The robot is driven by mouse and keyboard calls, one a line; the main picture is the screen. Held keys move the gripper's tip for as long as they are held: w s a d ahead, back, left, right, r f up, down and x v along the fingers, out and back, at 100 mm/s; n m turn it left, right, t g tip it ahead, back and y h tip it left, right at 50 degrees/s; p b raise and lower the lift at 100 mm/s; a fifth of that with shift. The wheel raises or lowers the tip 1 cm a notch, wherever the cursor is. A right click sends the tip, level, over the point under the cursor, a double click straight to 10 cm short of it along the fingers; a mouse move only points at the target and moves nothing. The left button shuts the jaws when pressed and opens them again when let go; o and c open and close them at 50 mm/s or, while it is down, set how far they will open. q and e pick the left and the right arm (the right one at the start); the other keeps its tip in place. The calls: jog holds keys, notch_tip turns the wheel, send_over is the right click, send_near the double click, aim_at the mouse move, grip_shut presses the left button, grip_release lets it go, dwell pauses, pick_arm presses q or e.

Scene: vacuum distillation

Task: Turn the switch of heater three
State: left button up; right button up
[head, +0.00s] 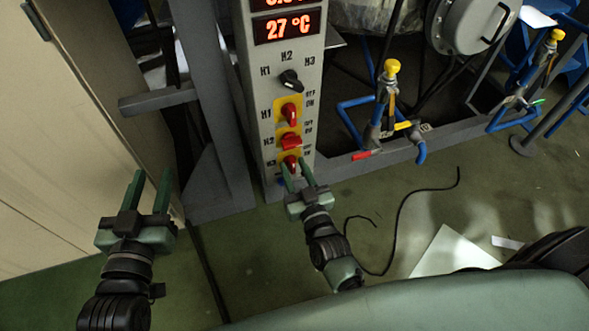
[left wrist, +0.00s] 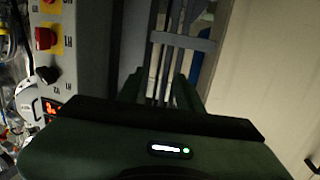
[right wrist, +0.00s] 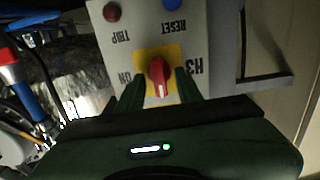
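The heater three switch is a red knob on a yellow plate, low on the grey control panel (head: 264,92). In the right wrist view the knob (right wrist: 158,76) stands roughly upright, with a white mark at its lower end in the picture and "H3" and "ON" printed beside it. My right gripper (head: 297,171) is open in front of it. In the right wrist view its fingers (right wrist: 156,92) show on either side of the knob, with no clear contact. My left gripper (head: 149,188) is open and empty, left of the panel.
Above are the H2 switch (head: 291,142), turned sideways, the H1 switch (head: 290,112) and a black selector (head: 290,80). The display (head: 286,27) reads 27 °C. Red (right wrist: 112,12) and blue (right wrist: 171,5) buttons are near H3. A grey frame (head: 205,120) stands left; piping (head: 385,100) right.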

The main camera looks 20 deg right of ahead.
grip_shut()
